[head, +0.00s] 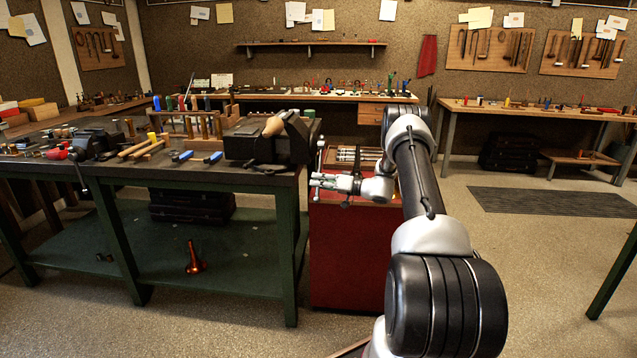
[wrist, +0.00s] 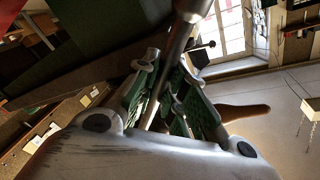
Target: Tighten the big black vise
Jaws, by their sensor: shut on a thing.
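The big black vise (head: 265,143) sits at the right end of the dark-topped workbench, with a light brown wooden piece (head: 273,126) at its top. Its thin metal handle bar (head: 320,158) stands roughly upright beyond the bench's right edge. My gripper (head: 318,182) reaches in from the right and is shut on this bar below its upper end. In the wrist view, my green-padded fingers (wrist: 176,108) close around the metal bar (wrist: 165,84), and a thicker metal shaft (wrist: 192,8) shows at the top. The exact finger contact is partly hidden.
A red cabinet (head: 345,255) stands below and behind my gripper, right of the bench (head: 150,172). Hammers (head: 145,148) and a tool rack (head: 195,122) lie left of the vise. Open floor (head: 560,250) lies to the right.

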